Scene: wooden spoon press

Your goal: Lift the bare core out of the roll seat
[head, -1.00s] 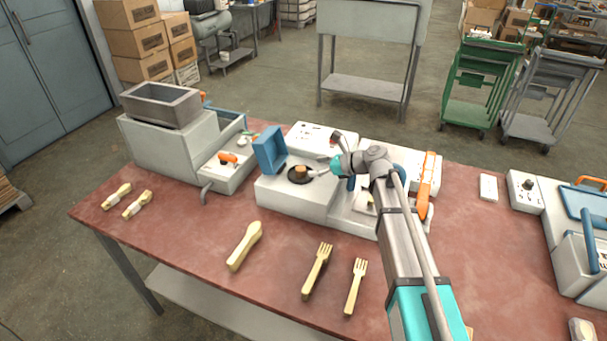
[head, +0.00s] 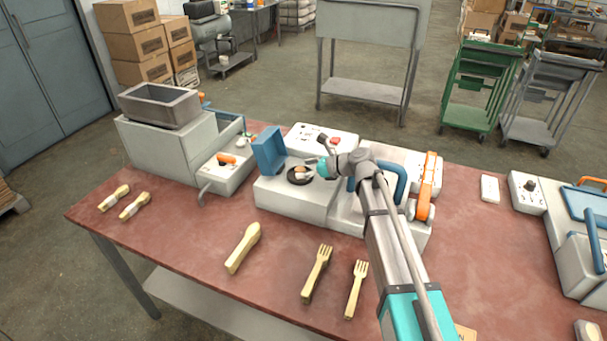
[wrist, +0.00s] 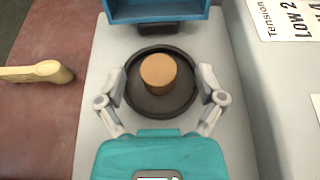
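The bare core (wrist: 158,72), a short tan cylinder, stands upright in the roll seat (wrist: 163,106), a dark round dish. In the head view the core (head: 301,172) and seat (head: 293,181) sit on a pale machine block and are partly covered by my fingers. My gripper (wrist: 162,74) is open in the wrist view, one finger on each side of the core, with clear gaps to it. The fingertips are near the left and right edges of the dish. In the head view my gripper (head: 311,170) reaches in from the right.
A blue upright bracket (head: 268,150) stands just behind and left of the seat. A blue handle (head: 398,178) and an orange lever (head: 428,186) stand to the right. Wooden forks (head: 317,274) and a wooden spoon (head: 243,248) lie on the red table in front.

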